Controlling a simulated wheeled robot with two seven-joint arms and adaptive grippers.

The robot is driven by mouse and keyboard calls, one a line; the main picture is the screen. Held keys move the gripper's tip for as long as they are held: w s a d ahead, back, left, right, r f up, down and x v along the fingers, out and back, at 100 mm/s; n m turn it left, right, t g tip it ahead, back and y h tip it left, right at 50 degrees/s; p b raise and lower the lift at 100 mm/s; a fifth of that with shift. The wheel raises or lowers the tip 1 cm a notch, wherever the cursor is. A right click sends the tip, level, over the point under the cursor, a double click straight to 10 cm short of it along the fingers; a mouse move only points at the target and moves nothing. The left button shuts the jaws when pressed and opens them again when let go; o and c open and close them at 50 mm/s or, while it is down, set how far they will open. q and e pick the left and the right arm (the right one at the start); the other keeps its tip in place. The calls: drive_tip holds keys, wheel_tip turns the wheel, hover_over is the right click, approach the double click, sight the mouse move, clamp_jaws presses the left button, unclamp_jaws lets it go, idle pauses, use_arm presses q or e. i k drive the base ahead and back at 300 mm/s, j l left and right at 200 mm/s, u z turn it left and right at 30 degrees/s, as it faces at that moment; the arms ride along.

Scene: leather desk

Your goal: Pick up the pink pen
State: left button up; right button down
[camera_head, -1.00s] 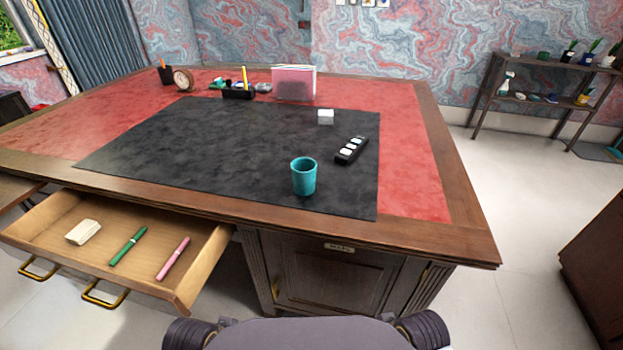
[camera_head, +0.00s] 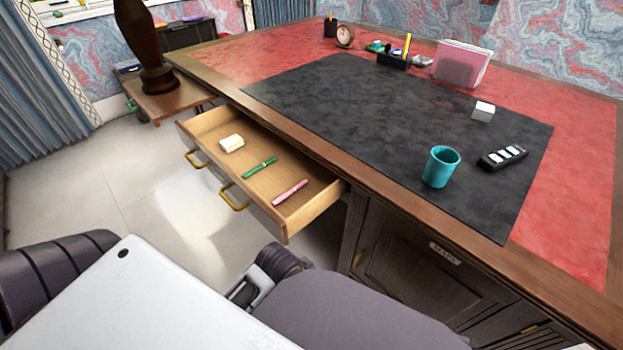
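The pink pen (camera_head: 291,192) lies in the open desk drawer (camera_head: 313,208), near the drawer's right end. A green pen (camera_head: 260,167) lies to its left in the same drawer, apart from it. A cream-coloured block (camera_head: 231,143) lies further left in the drawer. Neither of my grippers shows in the head view. Parts of my own body fill the bottom of the picture, below the drawer and apart from it.
The desk (camera_head: 400,204) has a dark mat (camera_head: 350,115) bearing a teal cup (camera_head: 441,167), a black holder with white pieces (camera_head: 503,157) and a white cube (camera_head: 483,111). A small side table (camera_head: 180,100) with a dark vase-like object stands at left. Floor left of the drawer is clear.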

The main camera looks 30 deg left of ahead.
sight(305, 182)
drive_tip(key=i+j+u, duration=0.1)
drive_tip(key=j+u, duration=0.15)
drive_tip(key=u, duration=0.2)
drive_tip(key=i+j+u, duration=0.15)
drive_tip(key=u, duration=0.35)
drive_tip(key=k+j, duration=0.15)
drive_tip(key=u, duration=0.05)
